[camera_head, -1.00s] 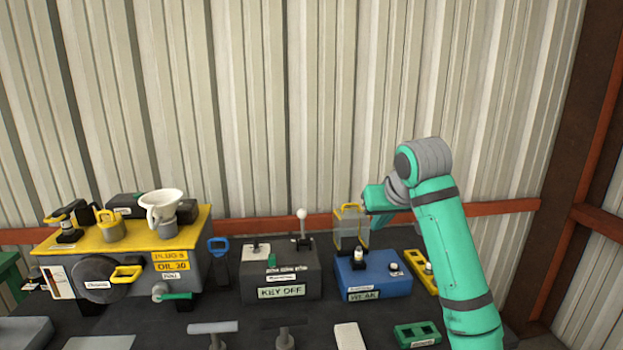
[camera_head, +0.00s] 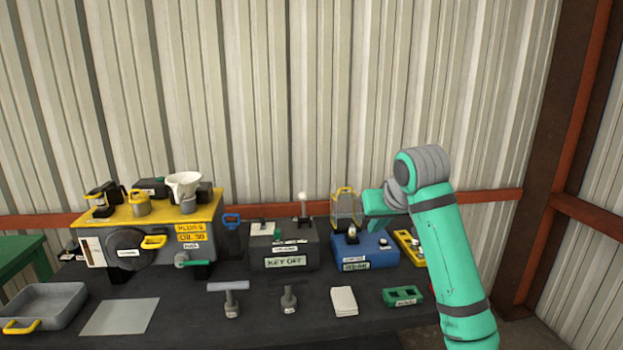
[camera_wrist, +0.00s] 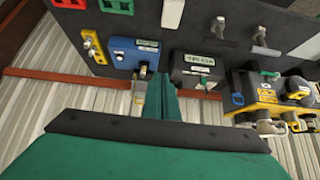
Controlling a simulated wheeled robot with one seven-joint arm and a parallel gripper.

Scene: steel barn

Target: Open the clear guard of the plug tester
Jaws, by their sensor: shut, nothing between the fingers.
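The plug tester (camera_head: 375,246) is a blue box with a label on its front, on the dark bench right of centre. Its clear guard (camera_head: 346,208), with a yellow-edged top, stands upright at the tester's rear left. A dark plug stub on the tester's top shows uncovered in front of it. My gripper (camera_head: 372,215) is just right of the guard; I cannot tell whether they touch. In the wrist view, turned upside down, my gripper (camera_wrist: 161,85) is shut and empty, beside the blue tester (camera_wrist: 135,52).
A grey key box (camera_head: 284,248) stands left of the tester, with a white-knobbed lever. A yellow rack (camera_head: 408,245) is close on the right. A yellow-topped engine unit (camera_head: 150,235) stands farther left.

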